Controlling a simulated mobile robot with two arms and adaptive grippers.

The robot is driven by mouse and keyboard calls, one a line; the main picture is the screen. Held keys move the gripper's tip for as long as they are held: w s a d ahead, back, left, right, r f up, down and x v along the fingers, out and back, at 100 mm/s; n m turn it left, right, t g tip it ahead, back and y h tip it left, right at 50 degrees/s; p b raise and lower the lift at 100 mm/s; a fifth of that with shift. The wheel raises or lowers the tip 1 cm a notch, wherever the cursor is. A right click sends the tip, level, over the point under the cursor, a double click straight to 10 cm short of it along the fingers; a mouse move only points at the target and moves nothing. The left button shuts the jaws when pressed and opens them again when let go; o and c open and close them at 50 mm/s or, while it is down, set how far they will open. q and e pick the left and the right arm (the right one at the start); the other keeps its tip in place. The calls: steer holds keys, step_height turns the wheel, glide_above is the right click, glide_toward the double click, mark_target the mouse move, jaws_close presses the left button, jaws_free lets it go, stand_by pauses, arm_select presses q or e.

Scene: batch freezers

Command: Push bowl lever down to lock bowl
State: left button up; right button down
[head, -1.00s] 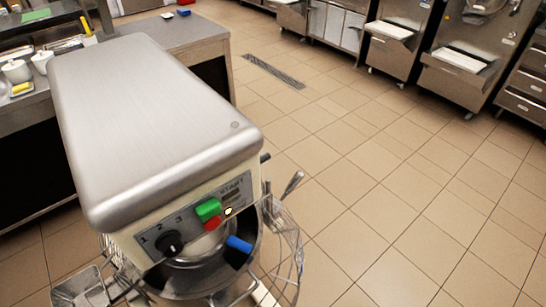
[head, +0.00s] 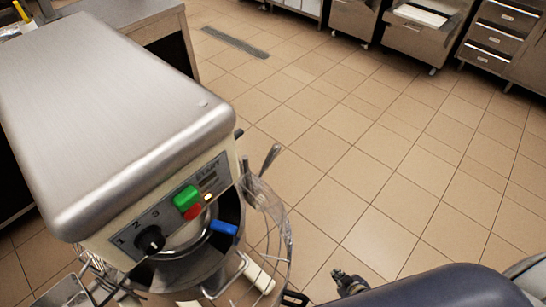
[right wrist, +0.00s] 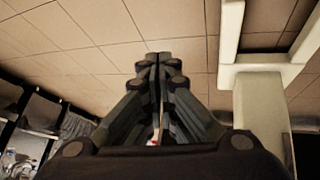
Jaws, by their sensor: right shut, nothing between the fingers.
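A large stand mixer (head: 110,110) with a brushed metal top fills the left of the head view. Its metal bowl (head: 190,272) shows partly under the head, behind a wire guard (head: 285,235). A grey metal lever (head: 270,158) sticks up on the mixer's right side, and a blue-gripped handle (head: 223,227) is at the front. I cannot tell which is the bowl lever. My right gripper (head: 347,281) is to the right of the guard, apart from it. In the right wrist view its fingers (right wrist: 158,58) are shut and empty. My left gripper is out of view.
A cream-coloured frame part (right wrist: 262,100) stands close to the right of the fingers in the right wrist view. The tiled floor (head: 370,170) right of the mixer is clear. Steel cabinets (head: 430,35) line the back, and a counter (head: 150,25) is behind the mixer.

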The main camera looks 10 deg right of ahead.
steer(key=w+a+r+n+t+y+b, duration=0.1)
steer(key=w+a+r+n+t+y, duration=0.15)
steer(key=w+r, duration=0.75)
steer(key=w+a+r+n+t+y, duration=0.3)
steer(key=w+r, duration=0.4)
steer(key=r, duration=0.7)
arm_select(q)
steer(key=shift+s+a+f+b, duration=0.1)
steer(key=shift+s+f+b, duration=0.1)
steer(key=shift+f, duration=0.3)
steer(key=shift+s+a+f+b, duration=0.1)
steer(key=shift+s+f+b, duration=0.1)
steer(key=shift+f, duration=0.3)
arm_select(e)
steer(key=s+a+r+n+t+y, duration=0.1)
steer(key=a+r+n+y, duration=0.2)
steer(key=r, duration=0.7)
steer(key=s+a+r+n+t+y, duration=0.1)
steer(key=a+r+n+y, duration=0.2)
steer(key=r, duration=0.8)
steer(key=shift+a, duration=1.25)
steer(key=shift+w+r+t, duration=0.1)
steer(key=shift+r+t, duration=0.05)
steer(key=shift+t, duration=0.1)
